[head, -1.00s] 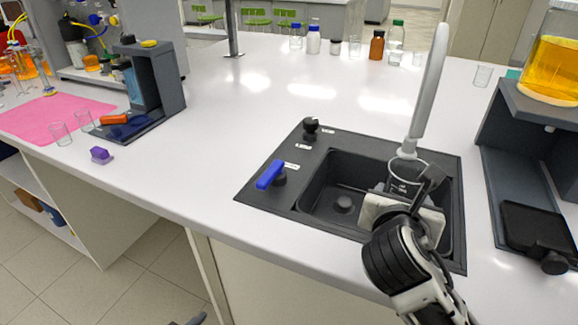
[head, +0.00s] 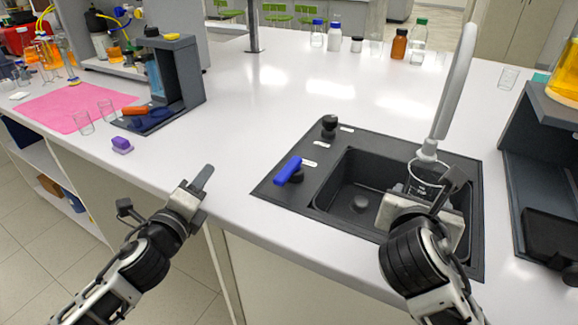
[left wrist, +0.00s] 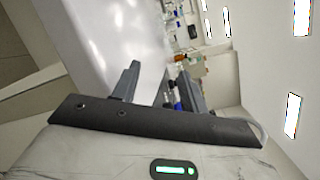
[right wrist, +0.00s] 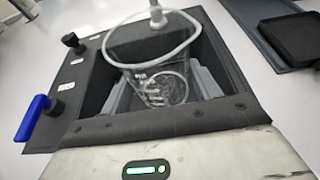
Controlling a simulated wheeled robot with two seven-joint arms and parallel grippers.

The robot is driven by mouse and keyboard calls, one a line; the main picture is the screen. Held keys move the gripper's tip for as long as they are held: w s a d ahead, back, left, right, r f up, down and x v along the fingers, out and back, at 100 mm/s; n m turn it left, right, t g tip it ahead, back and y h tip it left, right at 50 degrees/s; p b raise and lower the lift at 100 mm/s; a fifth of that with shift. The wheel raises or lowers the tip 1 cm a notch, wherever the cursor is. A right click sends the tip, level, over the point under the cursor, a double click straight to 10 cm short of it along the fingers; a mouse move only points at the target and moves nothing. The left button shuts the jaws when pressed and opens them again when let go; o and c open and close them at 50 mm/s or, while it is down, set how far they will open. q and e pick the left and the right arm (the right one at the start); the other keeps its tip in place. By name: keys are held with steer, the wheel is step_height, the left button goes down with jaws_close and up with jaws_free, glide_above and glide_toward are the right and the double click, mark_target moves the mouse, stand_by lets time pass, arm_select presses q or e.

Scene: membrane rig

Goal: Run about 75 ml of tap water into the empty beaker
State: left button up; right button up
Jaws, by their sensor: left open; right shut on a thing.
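The clear glass beaker (head: 424,175) is upright in the dark sink, under the nozzle of the grey tap (head: 447,95). My right gripper (head: 428,195) is shut on it. In the right wrist view the beaker (right wrist: 155,75) stands between the two fingers, with the nozzle (right wrist: 157,15) at its far rim. I see no water stream and cannot make out any water inside. The blue lever (head: 288,170) is on the sink surround, left of the basin. My left gripper (head: 197,187) is open and empty, left of the lever, near the bench's front edge.
A black knob (head: 329,126) stands behind the lever. A dark stand (head: 545,150) is close on the right of the sink. Bottles (head: 399,43) stand at the back. A purple block (head: 122,145) and pink mat (head: 75,105) are at left. The bench between is clear.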

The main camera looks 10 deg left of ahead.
mark_target(289, 166)
arm_select(q)
steer(key=s+d+m+h, duration=0.1)
steer(key=d+m, duration=0.3)
steer(key=m, duration=0.1)
steer(key=d+m+h, duration=0.2)
steer(key=d+m, duration=0.2)
steer(key=s+d+m+h, duration=0.1)
steer(key=d+m, duration=0.3)
steer(key=m, duration=0.1)
steer(key=shift+s+d+r+m+h, duration=0.1)
steer(key=shift+s+d+m+h, duration=0.2)
steer(key=shift+s+h, duration=0.1)
steer(key=shift+w+d, duration=0.1)
steer(key=shift+w, duration=0.15)
steer(key=x, duration=1.1)
steer(key=shift+w+d+f, duration=0.2)
jaws_close()
